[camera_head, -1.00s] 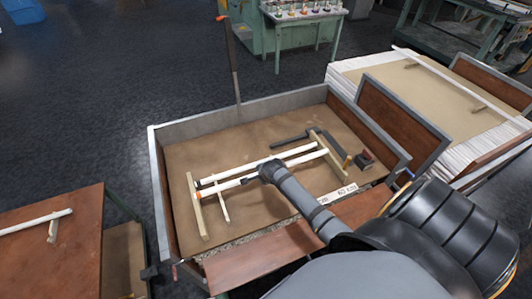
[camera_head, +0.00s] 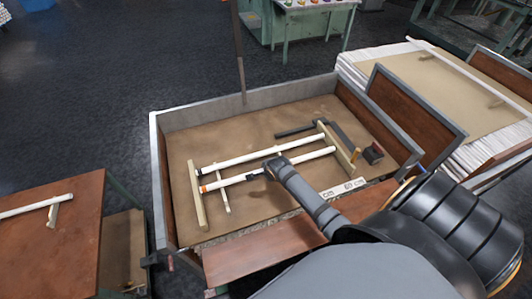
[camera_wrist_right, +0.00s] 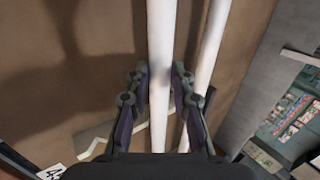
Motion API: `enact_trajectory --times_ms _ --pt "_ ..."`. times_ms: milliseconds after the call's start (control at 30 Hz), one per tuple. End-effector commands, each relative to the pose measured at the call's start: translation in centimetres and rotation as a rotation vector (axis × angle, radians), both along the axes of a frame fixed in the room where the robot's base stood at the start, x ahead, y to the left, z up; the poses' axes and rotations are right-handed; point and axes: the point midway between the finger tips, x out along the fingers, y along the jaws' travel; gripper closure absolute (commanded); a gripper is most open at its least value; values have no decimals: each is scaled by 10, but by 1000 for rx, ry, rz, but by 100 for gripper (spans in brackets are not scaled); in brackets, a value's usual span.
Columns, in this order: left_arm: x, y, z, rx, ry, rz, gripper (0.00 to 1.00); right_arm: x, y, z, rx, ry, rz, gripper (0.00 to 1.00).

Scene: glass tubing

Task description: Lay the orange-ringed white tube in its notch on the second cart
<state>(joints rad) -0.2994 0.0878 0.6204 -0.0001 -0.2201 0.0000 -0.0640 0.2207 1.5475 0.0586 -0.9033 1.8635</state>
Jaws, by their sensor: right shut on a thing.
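The orange-ringed white tube (camera_head: 230,180) lies lengthwise across the wooden bars in the second cart (camera_head: 160,160), its orange ring at the left end. My right gripper (camera_head: 270,170) is shut on its middle. In the wrist view the fingers (camera_wrist_right: 158,90) stand on both sides of the tube. A second white tube with a black ring (camera_head: 250,154) lies roughly parallel behind it. The left bar (camera_head: 202,212) and right bar (camera_head: 338,146) are under or beside the tube ends; I cannot tell whether it sits in its notches. My left gripper is not in view.
A thin stick (camera_head: 223,197) lies near the left bar. A dark rod (camera_head: 293,131) and a dark block (camera_head: 373,153) lie at the right. A table (camera_head: 60,250) with another tube stands at left. The cart's back left is bare.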

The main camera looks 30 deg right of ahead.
Motion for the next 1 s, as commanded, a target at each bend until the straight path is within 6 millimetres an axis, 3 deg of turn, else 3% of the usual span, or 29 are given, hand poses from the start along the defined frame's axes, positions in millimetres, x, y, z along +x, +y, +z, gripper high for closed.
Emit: enact_trajectory --times_ms 133,167,333,667,767,1000 --pt "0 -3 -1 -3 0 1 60 0 0 -2 0 -1 0 100" --pt "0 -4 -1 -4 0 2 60 0 0 -2 0 0 0 75" --pt "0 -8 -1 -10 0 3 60 0 0 -2 0 0 0 54" --pt "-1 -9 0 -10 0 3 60 0 0 2 0 -1 0 54" --pt "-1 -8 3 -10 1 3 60 -2 0 15 -1 -1 1 54" --pt "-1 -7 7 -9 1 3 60 -36 9 65 -1 -1 3 54"
